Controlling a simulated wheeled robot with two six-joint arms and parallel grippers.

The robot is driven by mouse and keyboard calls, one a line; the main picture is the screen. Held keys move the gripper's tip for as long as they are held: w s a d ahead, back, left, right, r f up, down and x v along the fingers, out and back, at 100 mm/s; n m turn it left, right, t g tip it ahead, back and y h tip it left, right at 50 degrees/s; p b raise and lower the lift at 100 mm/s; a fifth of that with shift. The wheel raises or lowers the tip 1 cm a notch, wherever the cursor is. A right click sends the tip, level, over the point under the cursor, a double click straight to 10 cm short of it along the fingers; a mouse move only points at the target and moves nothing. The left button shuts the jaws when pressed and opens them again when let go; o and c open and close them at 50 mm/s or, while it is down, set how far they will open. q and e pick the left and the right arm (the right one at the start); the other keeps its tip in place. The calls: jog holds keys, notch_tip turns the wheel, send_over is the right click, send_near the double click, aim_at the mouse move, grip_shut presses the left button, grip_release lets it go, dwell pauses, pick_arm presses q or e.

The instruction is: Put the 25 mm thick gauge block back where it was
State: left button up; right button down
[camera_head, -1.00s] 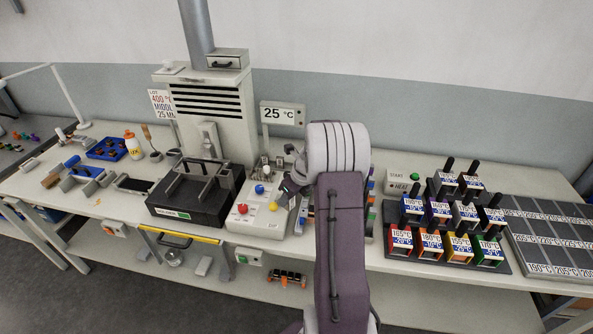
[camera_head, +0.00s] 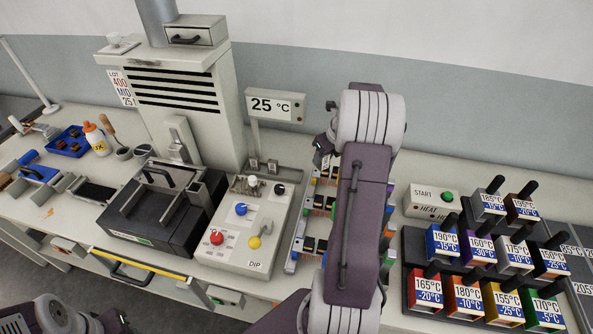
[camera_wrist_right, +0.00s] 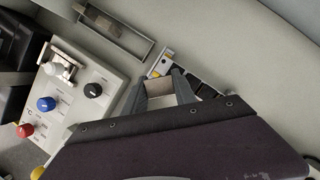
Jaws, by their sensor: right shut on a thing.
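My right gripper (camera_head: 324,146) is above the bench, right of the control box, partly hidden behind my own arm in the head view. In the right wrist view its fingers (camera_wrist_right: 160,90) are shut on a small pale block (camera_wrist_right: 160,96), which looks like a gauge block; its thickness cannot be read. The head view does not clearly show the held block. A shallow grey tray (camera_wrist_right: 148,52) lies behind the control box. Metal blocks (camera_head: 253,163) stand at its left part in the head view, and its right part looks bare. My left gripper is out of view.
The control box (camera_head: 225,252) with coloured knobs stands left of the gripper. A rack of small coloured parts (camera_head: 300,228) lies under my right arm. A 25 °C display (camera_head: 275,105) rises behind the tray. Labelled coloured blocks (camera_head: 440,245) fill the right side.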

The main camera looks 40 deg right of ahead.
jog(key=shift+a+r, duration=0.2)
jog(key=w+a+f, duration=0.1)
jog(key=w+f, duration=0.1)
jog(key=w, duration=0.1)
jog(key=w+a+f, duration=0.1)
jog(key=w+f, duration=0.1)
jog(key=w, duration=0.2)
jog(key=w+a+f+p, duration=0.1)
jog(key=w+f, duration=0.2)
jog(key=w, duration=0.1)
jog(key=shift+a, duration=0.2)
jog(key=shift+f, duration=2.05)
jog(key=shift+f, duration=0.1)
jog(key=c, duration=1)
grip_release()
jog(key=shift+s, duration=0.1)
jog(key=v, duration=1.2)
jog(key=shift+p, duration=0.3)
jog(key=shift+a, duration=0.1)
